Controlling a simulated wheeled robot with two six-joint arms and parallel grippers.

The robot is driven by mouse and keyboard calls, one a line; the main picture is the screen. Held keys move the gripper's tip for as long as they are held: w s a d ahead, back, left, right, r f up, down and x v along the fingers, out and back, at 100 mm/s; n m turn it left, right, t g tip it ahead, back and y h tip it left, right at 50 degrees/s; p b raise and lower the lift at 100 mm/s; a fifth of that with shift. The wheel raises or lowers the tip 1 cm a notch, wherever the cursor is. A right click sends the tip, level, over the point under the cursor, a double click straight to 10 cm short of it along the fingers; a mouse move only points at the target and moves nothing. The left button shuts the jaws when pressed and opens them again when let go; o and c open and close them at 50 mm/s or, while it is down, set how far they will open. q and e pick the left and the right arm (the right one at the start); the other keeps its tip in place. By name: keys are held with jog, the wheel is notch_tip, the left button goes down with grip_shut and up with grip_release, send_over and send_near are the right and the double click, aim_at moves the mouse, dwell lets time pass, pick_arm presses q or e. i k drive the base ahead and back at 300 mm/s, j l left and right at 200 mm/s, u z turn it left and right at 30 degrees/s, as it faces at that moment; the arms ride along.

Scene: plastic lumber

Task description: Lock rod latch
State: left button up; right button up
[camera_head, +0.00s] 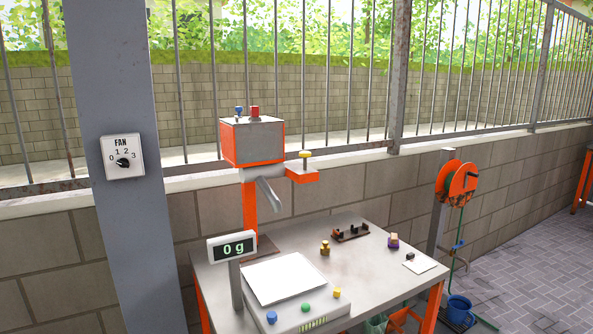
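A small dark brown piece with several black upright parts (350,232) lies at the back of the grey table (350,290). It may be the rod latch, but it is too small to tell, and I cannot see whether it is locked. A white plate with a small black part (418,263) lies near the table's right edge. Neither of my grippers is in view.
A scale (287,280) with a "0 g" display (232,248) fills the table's left front. A brass weight (325,248) and a purple-and-tan block (393,241) stand behind it. An orange machine (252,140) rises at the back left. A blue bucket (459,309) stands right.

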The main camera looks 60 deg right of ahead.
aim_at(239, 109)
jog(key=z, duration=1.6)
